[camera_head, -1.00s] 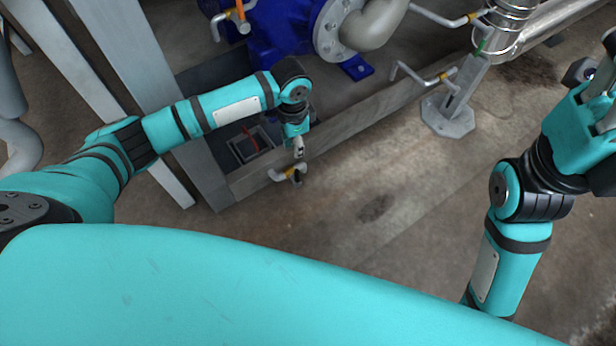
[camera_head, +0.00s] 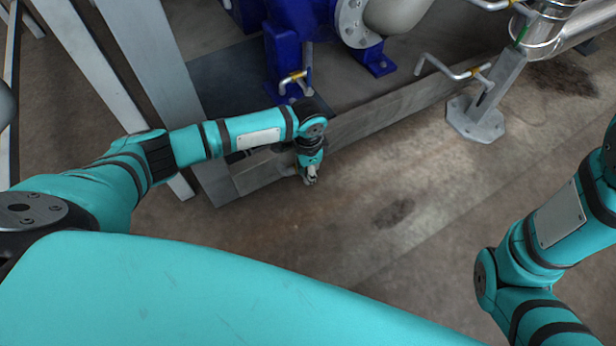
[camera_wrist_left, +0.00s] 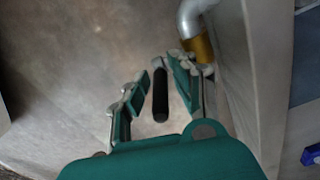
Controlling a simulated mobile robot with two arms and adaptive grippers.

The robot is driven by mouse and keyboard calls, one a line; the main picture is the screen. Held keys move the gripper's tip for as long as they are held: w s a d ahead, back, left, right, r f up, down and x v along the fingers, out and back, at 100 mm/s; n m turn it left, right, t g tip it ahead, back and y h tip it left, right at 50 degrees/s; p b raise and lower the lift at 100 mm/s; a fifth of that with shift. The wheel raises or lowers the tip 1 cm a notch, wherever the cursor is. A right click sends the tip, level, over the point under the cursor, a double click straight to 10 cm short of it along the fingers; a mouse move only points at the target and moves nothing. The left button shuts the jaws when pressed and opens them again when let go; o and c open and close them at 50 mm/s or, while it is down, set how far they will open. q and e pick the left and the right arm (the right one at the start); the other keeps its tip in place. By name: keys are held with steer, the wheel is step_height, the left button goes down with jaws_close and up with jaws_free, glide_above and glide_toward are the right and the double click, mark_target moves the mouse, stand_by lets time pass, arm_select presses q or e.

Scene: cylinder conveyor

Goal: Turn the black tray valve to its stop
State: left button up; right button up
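The black valve handle (camera_wrist_left: 160,95) shows in the left wrist view as a slim dark bar between my left gripper's fingers. A brass-coloured collar (camera_wrist_left: 198,48) and a bent grey pipe (camera_wrist_left: 194,14) are just beyond the right finger. My left gripper (camera_wrist_left: 158,92) is open, with a finger on each side of the handle and gaps visible. In the head view my left gripper (camera_head: 311,178) is low beside the metal frame rail and hides the valve. The tray is mostly hidden behind my left arm. My right gripper is out of view at the right edge.
A blue pump (camera_head: 285,55) stands behind the rail (camera_head: 400,108). A bent pipe with a yellow band (camera_head: 447,68) and a grey post on a footplate (camera_head: 478,122) are to the right. The concrete floor (camera_head: 400,240) in front is clear.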

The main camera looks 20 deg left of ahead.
arm_select(q)
steer(key=shift+f, duration=0.3)
jaws_close()
steer(key=shift+r, duration=0.1)
